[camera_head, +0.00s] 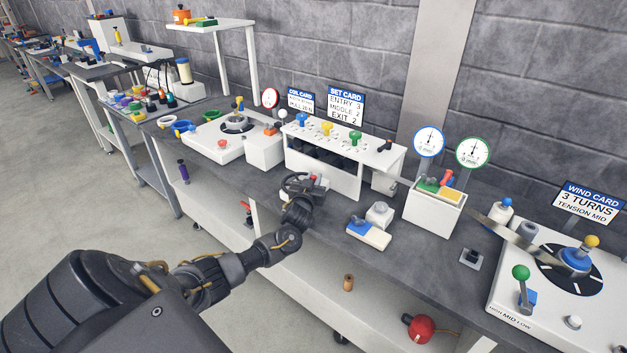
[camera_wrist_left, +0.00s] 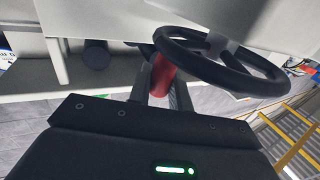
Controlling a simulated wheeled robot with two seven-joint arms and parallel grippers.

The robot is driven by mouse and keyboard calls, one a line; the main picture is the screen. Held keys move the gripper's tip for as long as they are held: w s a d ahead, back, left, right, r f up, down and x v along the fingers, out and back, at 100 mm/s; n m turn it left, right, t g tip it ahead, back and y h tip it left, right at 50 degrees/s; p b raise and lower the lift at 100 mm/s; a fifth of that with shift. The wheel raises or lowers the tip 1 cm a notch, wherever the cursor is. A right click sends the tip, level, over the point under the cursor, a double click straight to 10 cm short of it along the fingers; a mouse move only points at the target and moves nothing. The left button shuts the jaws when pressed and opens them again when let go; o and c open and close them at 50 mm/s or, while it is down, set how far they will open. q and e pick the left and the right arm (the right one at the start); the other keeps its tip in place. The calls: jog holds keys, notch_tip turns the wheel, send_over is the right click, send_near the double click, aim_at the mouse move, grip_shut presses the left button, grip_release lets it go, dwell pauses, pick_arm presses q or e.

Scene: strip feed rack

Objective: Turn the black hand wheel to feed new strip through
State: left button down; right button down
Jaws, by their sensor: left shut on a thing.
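The black hand wheel (camera_head: 297,183) is on the front of the white strip rack (camera_head: 340,180), above the bench's front edge. In the left wrist view the wheel's rim (camera_wrist_left: 228,77) and spokes fill the upper right. A red handle (camera_wrist_left: 162,76) stands below the rim at its left side. My left gripper (camera_wrist_left: 160,92) is shut on this red handle, with one finger on each side. In the head view my left gripper (camera_head: 297,208) is at the wheel and covers its lower part. A metal strip (camera_head: 512,234) shows at the right. My right gripper is not in view.
Blue, yellow and green knobs (camera_head: 327,129) top the rack. Two dials (camera_head: 429,141) stand at its right. A white and blue block (camera_head: 369,234) lies on the bench right of my gripper. A winder with a dark disc (camera_head: 569,268) is at far right. A lower shelf runs beneath.

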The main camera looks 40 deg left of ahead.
pick_arm(q)
jog(key=shift+f, duration=0.1)
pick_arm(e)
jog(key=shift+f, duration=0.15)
